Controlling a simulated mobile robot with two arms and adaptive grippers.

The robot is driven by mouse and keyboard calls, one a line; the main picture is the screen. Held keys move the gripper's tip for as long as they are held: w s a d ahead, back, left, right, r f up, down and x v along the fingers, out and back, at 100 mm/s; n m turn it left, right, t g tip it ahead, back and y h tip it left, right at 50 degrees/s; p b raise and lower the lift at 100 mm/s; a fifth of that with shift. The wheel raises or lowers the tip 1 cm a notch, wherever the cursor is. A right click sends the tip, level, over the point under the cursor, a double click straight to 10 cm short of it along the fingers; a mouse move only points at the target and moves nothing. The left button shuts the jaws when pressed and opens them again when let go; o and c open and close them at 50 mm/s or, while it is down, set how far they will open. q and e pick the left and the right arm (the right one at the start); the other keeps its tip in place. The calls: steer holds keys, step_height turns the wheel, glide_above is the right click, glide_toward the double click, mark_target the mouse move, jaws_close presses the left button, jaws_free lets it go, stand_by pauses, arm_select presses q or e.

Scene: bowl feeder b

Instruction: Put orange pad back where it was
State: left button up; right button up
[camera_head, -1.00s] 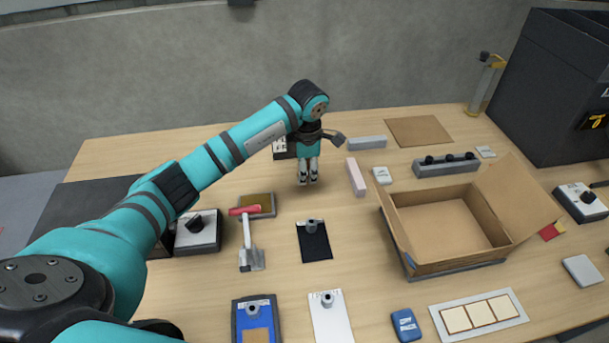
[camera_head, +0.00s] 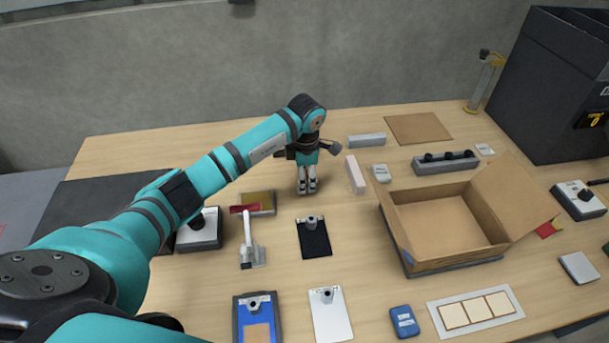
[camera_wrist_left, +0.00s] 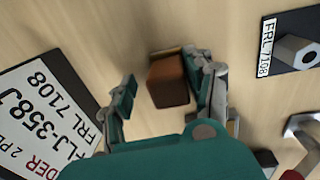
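An orange-brown block, which looks like the orange pad (camera_wrist_left: 167,84), shows in the left wrist view between the fingers of my left gripper (camera_wrist_left: 170,92). A gap shows between the block and the left finger; the block sits close to the right finger, and I cannot tell whether they touch. A thin yellowish edge shows behind the block. In the head view my left gripper (camera_head: 307,188) points down over the table behind the black clipboard (camera_head: 314,240), and the block cannot be made out there. My right gripper is out of view.
An open cardboard box (camera_head: 448,230) stands to the right. A red-handled tool (camera_head: 250,245) lies left of the black clipboard. A pale pink block (camera_head: 355,175) and a grey bar (camera_head: 366,140) are right of the gripper. A white printed plate (camera_wrist_left: 45,115) lies left in the wrist view.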

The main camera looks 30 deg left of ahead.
arm_select(q)
steer(key=shift+r, duration=0.35)
steer(key=r, duration=0.3)
steer(key=r+b, duration=0.1)
steer(key=r, duration=0.3)
steer(key=r+b, duration=0.1)
steer(key=r, duration=0.2)
steer(key=shift+s+d+r, duration=0.3)
steer(key=shift+s, duration=0.1)
steer(key=shift+r, duration=0.5)
